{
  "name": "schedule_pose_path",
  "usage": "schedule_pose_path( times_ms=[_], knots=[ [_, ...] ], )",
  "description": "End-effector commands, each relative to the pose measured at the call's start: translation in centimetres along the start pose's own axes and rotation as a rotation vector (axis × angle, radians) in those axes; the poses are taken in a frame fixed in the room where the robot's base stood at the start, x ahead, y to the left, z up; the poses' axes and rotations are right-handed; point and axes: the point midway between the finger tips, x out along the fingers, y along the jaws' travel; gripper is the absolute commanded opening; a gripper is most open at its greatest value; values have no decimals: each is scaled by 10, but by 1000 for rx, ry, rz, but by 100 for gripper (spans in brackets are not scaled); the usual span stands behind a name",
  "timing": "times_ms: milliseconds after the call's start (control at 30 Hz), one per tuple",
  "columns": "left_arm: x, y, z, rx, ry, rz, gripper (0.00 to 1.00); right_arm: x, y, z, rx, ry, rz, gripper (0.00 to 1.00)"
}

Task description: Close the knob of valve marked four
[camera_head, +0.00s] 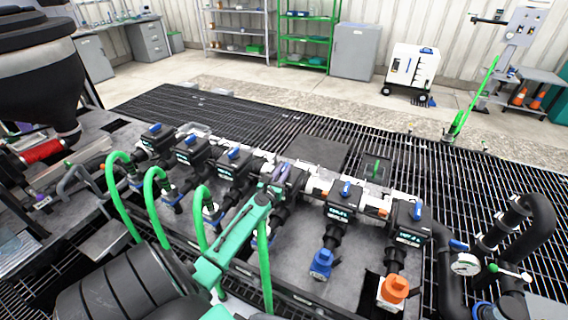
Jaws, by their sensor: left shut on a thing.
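A row of black valve boxes with blue knobs runs across the manifold. The fourth valve from the left (296,181) is partly covered by my left gripper (281,172), and its marking cannot be read here. My left gripper reaches in from the lower left along a green link. Its fingers are shut at the top of this valve, on its knob, which is mostly hidden by them. The knob's turn angle cannot be told. My right gripper is not in view.
Neighbouring valves stand close on both sides, the third (231,168) to the left and the fifth (342,206) to the right. Green hoses (152,195) arch in front. A blue fitting (321,264) and an orange cap (394,289) are at the front. Black pipes with a gauge (465,264) stand right.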

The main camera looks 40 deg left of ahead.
Motion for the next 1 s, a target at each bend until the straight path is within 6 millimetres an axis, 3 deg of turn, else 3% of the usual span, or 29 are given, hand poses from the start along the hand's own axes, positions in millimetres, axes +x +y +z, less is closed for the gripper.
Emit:
schedule_pose_path(
  times_ms=[167,600,633,700,1000],
  knots=[
    [0,1,-2,1,0,-47,0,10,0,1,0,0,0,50],
    [0,1,0,0,1,-62,0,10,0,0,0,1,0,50],
    [0,1,0,0,1,-62,27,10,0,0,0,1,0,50],
    [0,1,0,0,1,-62,49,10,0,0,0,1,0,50],
    [0,1,0,-1,1,-61,49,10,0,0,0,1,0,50]
  ],
)
